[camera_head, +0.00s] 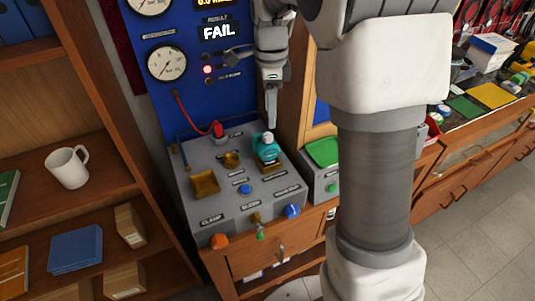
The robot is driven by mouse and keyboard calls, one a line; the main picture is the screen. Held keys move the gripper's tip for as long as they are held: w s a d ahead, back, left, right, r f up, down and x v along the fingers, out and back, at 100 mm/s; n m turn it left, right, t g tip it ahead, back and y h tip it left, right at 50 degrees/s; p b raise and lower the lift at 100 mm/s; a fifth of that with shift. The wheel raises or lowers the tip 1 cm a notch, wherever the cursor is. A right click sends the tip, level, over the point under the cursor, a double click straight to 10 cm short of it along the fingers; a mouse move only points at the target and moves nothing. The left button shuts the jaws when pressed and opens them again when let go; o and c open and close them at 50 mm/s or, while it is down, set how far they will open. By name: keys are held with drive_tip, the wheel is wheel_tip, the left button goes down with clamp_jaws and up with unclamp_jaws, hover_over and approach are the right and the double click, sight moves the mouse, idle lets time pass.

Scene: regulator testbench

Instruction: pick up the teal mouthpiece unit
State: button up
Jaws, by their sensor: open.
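The teal mouthpiece unit (267,148) sits on the grey testbench top (218,210), near its back right, on or beside a small brass-coloured holder. A pale round part shows on its top. My gripper (270,118) points down just above the unit, seemingly a little behind or over it. Its fingers look narrow from this side, and the gap between them is hard to see. Nothing shows between them. I cannot tell whether the fingertips touch the unit.
A blue gauge panel (210,100) with a lit FAIL display stands behind. A red fitting (218,129) with a hose, brass holders (205,184) and coloured knobs (292,211) crowd the bench. A green tray (323,152) lies right. A shelf with a white mug (67,168) stands left.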

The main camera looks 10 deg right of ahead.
sight(268, 135)
wheel_tip(268, 135, down, 4)
drive_tip(key=shift+f, duration=0.1)
drive_tip(key=f, duration=0.5)
drive_tip(key=shift+s+a+f, duration=0.1)
drive_tip(key=shift+a, duration=0.15)
clamp_jaws()
